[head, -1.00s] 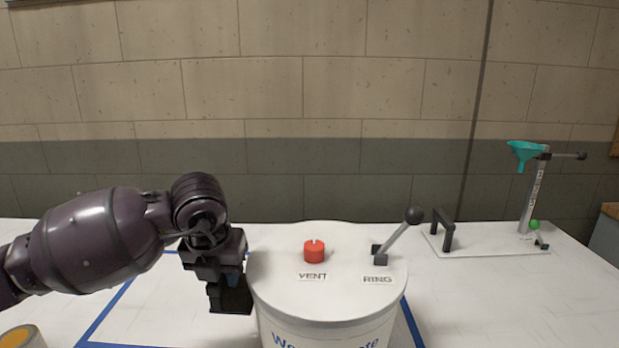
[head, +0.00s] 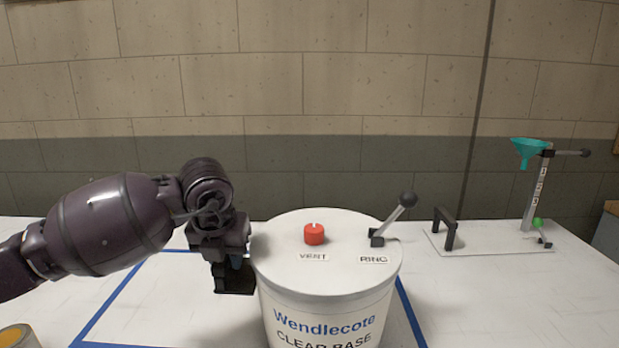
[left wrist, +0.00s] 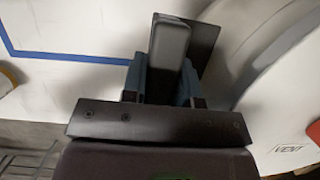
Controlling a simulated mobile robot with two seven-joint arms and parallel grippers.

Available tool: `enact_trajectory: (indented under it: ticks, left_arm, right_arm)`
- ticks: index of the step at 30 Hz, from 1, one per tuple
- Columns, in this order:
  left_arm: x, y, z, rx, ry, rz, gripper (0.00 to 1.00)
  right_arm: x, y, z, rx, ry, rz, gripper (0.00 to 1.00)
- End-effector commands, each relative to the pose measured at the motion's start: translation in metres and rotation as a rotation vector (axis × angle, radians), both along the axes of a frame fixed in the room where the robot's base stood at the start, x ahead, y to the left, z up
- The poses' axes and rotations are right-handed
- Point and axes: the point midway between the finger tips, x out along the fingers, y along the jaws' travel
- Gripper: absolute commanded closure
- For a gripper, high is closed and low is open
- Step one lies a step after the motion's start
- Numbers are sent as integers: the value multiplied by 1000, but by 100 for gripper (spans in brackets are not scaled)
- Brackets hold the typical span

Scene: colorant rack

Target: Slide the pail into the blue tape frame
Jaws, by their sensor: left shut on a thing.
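The white pail (head: 330,302), labelled "Wendlecote CLEAR BASE", stands upright at centre in the head view. Its lid has a red VENT knob (head: 314,234) and a RING lever. Its base is below the picture. The blue tape frame (head: 112,299) shows left of the pail, and its right line emerges beside the pail's right side. I cannot tell whether the base lies within it. My left gripper (head: 232,268) is at the pail's left side, shut on a grey-black bar (left wrist: 169,50) with a flat black plate. Contact between plate and pail is unclear.
An open tin (head: 18,337) is at the lower left edge. At the right, a white board (head: 492,247) carries a black handle and a post with a teal funnel (head: 529,149). The table is clear between the tin and the pail.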

Motion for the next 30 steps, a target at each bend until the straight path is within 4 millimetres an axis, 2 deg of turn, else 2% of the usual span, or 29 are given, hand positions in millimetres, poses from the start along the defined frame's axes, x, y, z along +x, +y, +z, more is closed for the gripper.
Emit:
enact_trajectory:
  ticks: [21,30]
  left_arm:
    - [30,0,-1,-1,1,3,100]
    - [33,0,0,0,-1,1,100]
  right_arm:
    - [-14,-5,-16,-13,38,9,42]
    - [-14,-4,-16,-10,39,6,42]
